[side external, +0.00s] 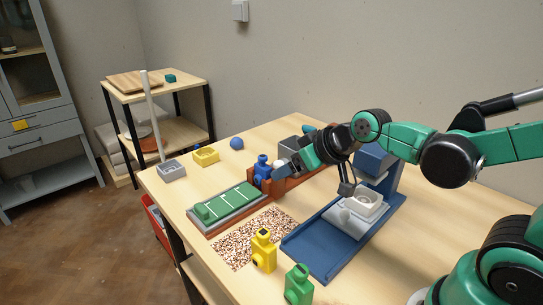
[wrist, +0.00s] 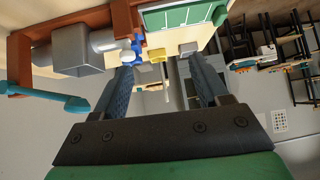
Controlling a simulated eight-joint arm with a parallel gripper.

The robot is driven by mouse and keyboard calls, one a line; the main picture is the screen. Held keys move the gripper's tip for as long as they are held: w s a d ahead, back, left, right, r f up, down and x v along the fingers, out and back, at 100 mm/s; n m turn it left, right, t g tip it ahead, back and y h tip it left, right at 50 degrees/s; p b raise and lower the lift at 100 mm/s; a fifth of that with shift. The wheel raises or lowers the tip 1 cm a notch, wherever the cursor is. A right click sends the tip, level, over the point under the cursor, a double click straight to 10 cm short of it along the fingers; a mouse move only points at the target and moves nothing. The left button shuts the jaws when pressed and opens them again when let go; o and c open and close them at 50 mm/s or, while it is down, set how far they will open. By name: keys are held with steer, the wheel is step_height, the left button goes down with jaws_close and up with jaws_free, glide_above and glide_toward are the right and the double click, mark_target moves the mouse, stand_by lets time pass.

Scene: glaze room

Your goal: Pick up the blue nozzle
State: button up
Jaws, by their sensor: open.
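The blue nozzle (side external: 262,169) stands at the left end of a brown rack (side external: 296,184) in the side external view. It also shows in the wrist view (wrist: 138,46), small and partly crowded by other things near the left fingertip. My gripper (side external: 284,168) is just to the right of the nozzle in the side external view, with its fingers pointing left towards it. In the wrist view the two fingers of my gripper (wrist: 160,66) are wide apart with nothing held between them. I cannot tell the exact gap to the nozzle.
A yellow nozzle (side external: 263,251) and a green nozzle (side external: 298,284) stand near the front edge. A green board (side external: 228,204), a speckled mat (side external: 238,252), a blue machine (side external: 318,254) and a blue ball (side external: 236,143) surround the rack. A yellow tray (side external: 206,155) lies at the back left.

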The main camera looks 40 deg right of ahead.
mark_target(264, 157)
steer(key=shift+w+d+f+t+h, duration=0.15)
steer(key=shift+w+d+f+t, duration=0.7)
steer(key=shift+w, duration=1.1)
steer(key=shift+w+d+f+t+h, duration=0.1)
steer(key=shift+w+d+f+t, duration=0.75)
steer(key=shift+w, duration=1.15)
steer(key=shift+w+d+f+t+h, duration=0.15)
steer(key=shift+w+d+f+t, duration=0.4)
steer(key=shift+w+f, duration=0.95)
steer(key=shift+w+r, duration=0.45)
jaws_close()
